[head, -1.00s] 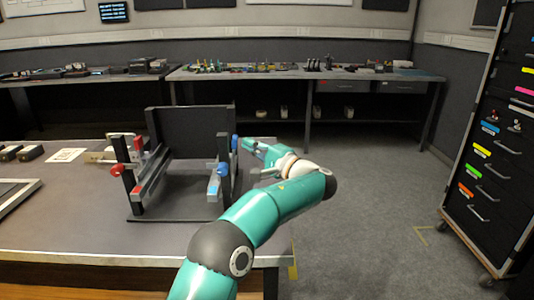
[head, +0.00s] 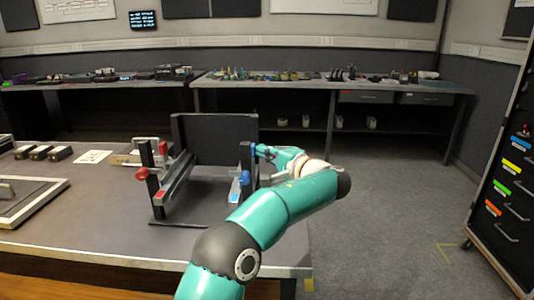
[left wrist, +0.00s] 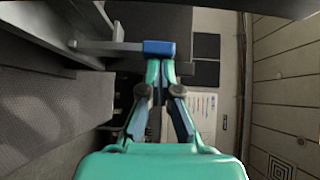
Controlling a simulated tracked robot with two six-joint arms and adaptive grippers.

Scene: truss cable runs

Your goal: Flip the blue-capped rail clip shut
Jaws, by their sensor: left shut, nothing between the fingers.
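The blue cap (left wrist: 159,47) sits at the end of a grey lever arm in the left wrist view. The lever comes in from the left, from the dark frame. In the head view a blue part (head: 253,152) shows at the frame's right post, close to my left gripper (head: 262,150). My left gripper is shut and empty. In the left wrist view its fingertips (left wrist: 160,66) are right at the cap's lower edge; I cannot tell whether they touch. Another blue knob (head: 244,177) shows lower, on the near right post. My right gripper is not in view.
The black frame (head: 214,135) stands on the table (head: 100,225) and also carries a red knob (head: 142,174) on its left side. Black blocks (head: 40,152) and a tray (head: 58,190) lie at left. Open floor lies right of the table.

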